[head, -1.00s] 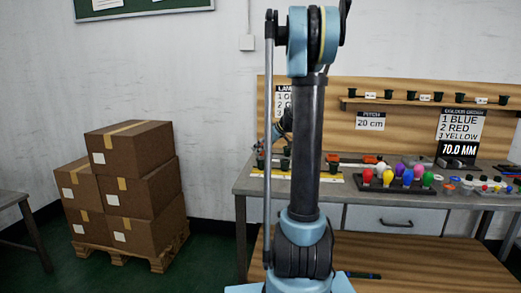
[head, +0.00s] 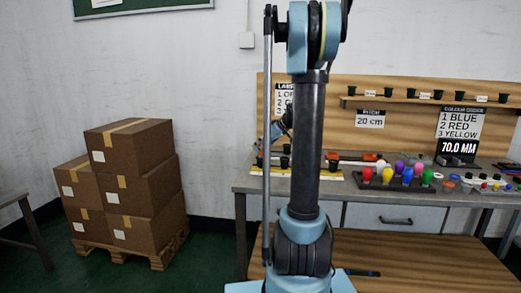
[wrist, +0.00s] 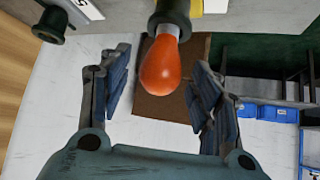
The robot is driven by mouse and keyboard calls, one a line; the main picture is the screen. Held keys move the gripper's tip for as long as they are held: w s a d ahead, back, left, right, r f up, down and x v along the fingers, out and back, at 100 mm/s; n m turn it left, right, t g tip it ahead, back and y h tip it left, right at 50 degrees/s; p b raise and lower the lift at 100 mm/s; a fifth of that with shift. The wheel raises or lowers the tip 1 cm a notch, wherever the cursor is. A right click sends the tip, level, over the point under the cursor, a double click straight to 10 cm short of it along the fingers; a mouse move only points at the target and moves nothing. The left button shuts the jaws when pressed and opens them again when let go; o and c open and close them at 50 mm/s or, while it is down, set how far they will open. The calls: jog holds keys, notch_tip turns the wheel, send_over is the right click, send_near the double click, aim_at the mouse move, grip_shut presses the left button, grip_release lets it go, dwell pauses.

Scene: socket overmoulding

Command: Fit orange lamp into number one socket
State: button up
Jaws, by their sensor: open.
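The orange lamp (wrist: 165,65) shows in the wrist view with its narrow end at a dark socket (wrist: 172,18) and its round end toward my gripper. It looks seated in that socket. My gripper (wrist: 160,85) is open, with one finger on each side of the lamp and a gap to both. A second dark socket (wrist: 52,24) is at the upper left and looks empty. I cannot read which socket is number one. A row of dark sockets (head: 333,160) stands on the bench's left part.
The bench (head: 345,186) carries a dark rack (head: 400,186) of coloured lamps to the right of the sockets. Small parts lie farther right. A shelf (head: 425,102) with dark cups is on the back board. Stacked boxes (head: 135,190) stand at left.

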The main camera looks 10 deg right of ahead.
jog(key=v, duration=1)
jog(key=s+a+f+m+g+h, duration=0.1)
jog(key=s+a+f+m, duration=0.2)
jog(key=s, duration=0.7)
jog(key=s+a+f+m+g+h, duration=0.1)
jog(key=s+a+f+h, duration=0.1)
jog(key=s+f, duration=0.6)
jog(key=s+a+f+m+g+h, duration=0.1)
jog(key=s+a+f+m, duration=0.15)
jog(key=s, duration=0.95)
jog(key=s+d+f+m+g+h, duration=0.1)
jog(key=s+d+f+m+h, duration=0.1)
jog(key=s+f, duration=0.4)
jog(key=shift+s+f+m, duration=0.35)
jog(key=shift+s+f, duration=0.05)
jog(key=shift+s, duration=0.8)
jog(key=shift+w+f, duration=0.2)
jog(key=shift+w, duration=0.2)
